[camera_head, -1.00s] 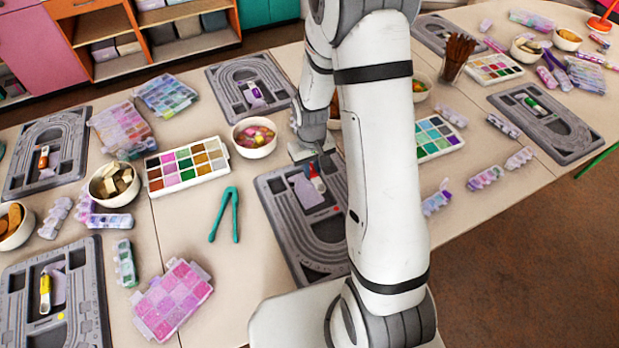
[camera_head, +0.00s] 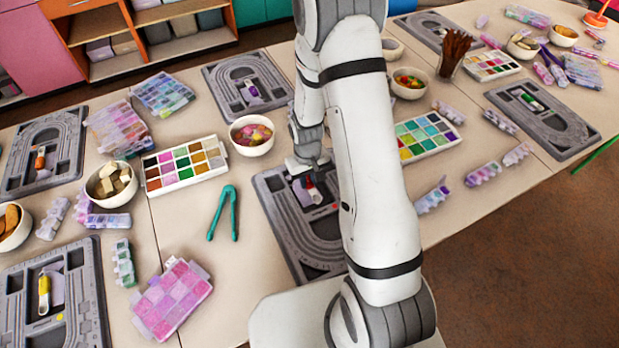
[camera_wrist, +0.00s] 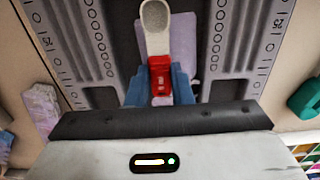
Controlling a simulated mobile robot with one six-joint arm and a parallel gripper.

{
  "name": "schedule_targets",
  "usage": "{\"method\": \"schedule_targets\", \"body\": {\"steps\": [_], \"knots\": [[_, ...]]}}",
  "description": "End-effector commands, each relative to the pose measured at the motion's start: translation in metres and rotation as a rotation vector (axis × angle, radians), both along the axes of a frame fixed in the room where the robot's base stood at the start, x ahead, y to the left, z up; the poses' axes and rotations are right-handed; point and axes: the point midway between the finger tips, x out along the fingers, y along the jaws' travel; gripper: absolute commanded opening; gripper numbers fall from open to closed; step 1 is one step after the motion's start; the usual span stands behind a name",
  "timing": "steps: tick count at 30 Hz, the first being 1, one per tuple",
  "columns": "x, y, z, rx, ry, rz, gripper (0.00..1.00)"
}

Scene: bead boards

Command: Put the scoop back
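The scoop (camera_wrist: 157,42) has a pale bowl and a red handle. In the wrist view it lies between the two blue fingers of my gripper (camera_wrist: 160,80), which press on both sides of the red handle. The bowl points away from my gripper, over the recess of the grey bead board (camera_wrist: 205,88). In the head view my gripper (camera_head: 309,180) is low over the upper part of the middle bead board (camera_head: 281,225), and a bit of red shows under it. Whether the scoop touches the board's floor I cannot tell.
A lilac card (camera_wrist: 185,40) lies in the recess beside the scoop. A bowl of colourful pieces (camera_head: 251,136) and a bead palette (camera_head: 186,166) stand left of the arm. Green tweezers (camera_head: 223,212) lie on clear table left of the board.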

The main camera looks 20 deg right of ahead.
Motion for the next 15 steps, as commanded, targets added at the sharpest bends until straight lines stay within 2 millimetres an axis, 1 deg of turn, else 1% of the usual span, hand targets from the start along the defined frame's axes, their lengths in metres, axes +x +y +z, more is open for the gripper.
{"method": "schedule_targets", "body": {"steps": [1,6,8,15], "knots": [[0.0000,0.0001,0.0004,0.000,0.000,0.000,0.23],[0.0000,0.0002,0.0006,0.000,0.000,0.000,0.37],[-0.0001,0.0003,0.0007,0.000,0.000,0.000,0.41],[0.0000,0.0005,0.0018,0.000,0.000,0.001,0.41]]}}
